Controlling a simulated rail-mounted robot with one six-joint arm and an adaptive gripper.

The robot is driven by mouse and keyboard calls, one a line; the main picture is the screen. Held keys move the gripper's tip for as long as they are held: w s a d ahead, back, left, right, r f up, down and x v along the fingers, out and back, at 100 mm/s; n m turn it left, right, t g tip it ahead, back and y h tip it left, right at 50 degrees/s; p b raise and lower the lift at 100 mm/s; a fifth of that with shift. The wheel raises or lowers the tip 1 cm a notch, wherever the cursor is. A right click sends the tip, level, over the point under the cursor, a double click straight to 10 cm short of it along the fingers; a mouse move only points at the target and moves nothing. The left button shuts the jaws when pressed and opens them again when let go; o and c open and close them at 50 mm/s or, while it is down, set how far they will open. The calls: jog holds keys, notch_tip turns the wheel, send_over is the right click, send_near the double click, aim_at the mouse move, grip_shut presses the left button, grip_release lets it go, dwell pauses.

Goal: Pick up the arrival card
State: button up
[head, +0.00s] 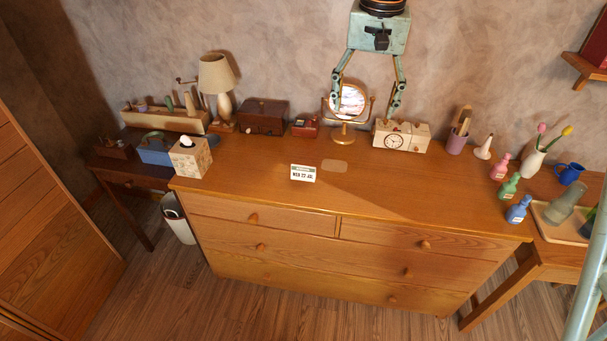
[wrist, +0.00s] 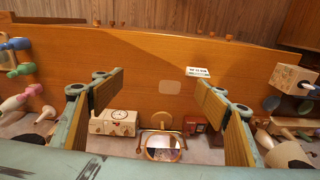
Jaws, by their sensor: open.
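In the wrist view the card (wrist: 198,72) shows just beyond the tip of the right-hand finger. My gripper (head: 367,108) hangs over the back of the dresser in front of the wall, fingers pointing down and spread wide. It is open and empty, with both fingers also in the wrist view (wrist: 160,84), well apart from the card.
A pale flat patch (head: 334,165) lies right of the card. Behind stand a round mirror (head: 350,101), a cream clock box (head: 401,136), a small red box (head: 305,127) and a wooden chest (head: 263,116). A tissue box (head: 190,157) is left; coloured bottles (head: 509,186) are right. The dresser's middle is clear.

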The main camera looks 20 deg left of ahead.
jog(key=w+a+f, duration=0.5)
jog(key=a+f, duration=0.5)
jog(key=f, duration=0.1)
jog(key=g, duration=0.1)
send_over(304, 170)
notch_tip(304, 170, down, 10)
jog(key=shift+w+a+r+b, duration=0.2)
jog(key=shift+w+a+b, duration=0.1)
jog(key=shift+w, duration=0.05)
jog(key=shift+f, duration=0.15)
jog(key=shift+f+b, duration=0.65)
jog(key=shift+f, duration=3.55)
jog(key=shift+f, duration=0.1)
jog(key=shift+d+f+b, duration=0.1)
jog(key=shift+f+b, duration=0.5)
jog(key=shift+f, duration=1.9)
jog(key=shift+c, duration=0.7)
jog(key=c, duration=0.6)
